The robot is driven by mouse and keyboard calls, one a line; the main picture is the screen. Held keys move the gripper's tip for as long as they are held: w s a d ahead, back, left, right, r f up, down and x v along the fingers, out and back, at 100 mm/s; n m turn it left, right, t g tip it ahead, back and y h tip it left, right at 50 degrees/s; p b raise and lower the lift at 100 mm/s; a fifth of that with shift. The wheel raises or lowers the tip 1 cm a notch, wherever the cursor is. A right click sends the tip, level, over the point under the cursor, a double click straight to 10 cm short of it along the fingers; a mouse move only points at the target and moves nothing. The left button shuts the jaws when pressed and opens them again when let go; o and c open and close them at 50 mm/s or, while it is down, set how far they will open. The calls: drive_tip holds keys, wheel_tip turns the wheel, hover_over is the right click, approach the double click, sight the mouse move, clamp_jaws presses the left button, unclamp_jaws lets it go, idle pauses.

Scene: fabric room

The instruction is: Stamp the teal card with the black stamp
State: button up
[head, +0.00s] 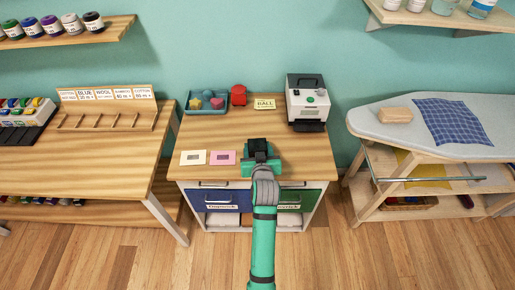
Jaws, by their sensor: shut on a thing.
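My gripper (260,155) is over the right front part of the small wooden table (310,150), shut on the black stamp (257,145). The stamp's dark upper part shows beyond the hand, and its underside is hidden. Teal surfaces show around the hand, and I cannot tell whether any of this is the teal card or only my gripper. I cannot tell whether the stamp touches anything below. A white card (193,158) and a pink card (222,158) lie to the left, each with a dark mark.
A blue tray (191,111) with small colored pieces, a red object (238,95), a yellow note (264,103) and a white machine (308,98) stand at the table's back. Drawers are below. An ironing board (435,145) is at right, a workbench (85,170) at left.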

drive_tip(key=shift+r, duration=3)
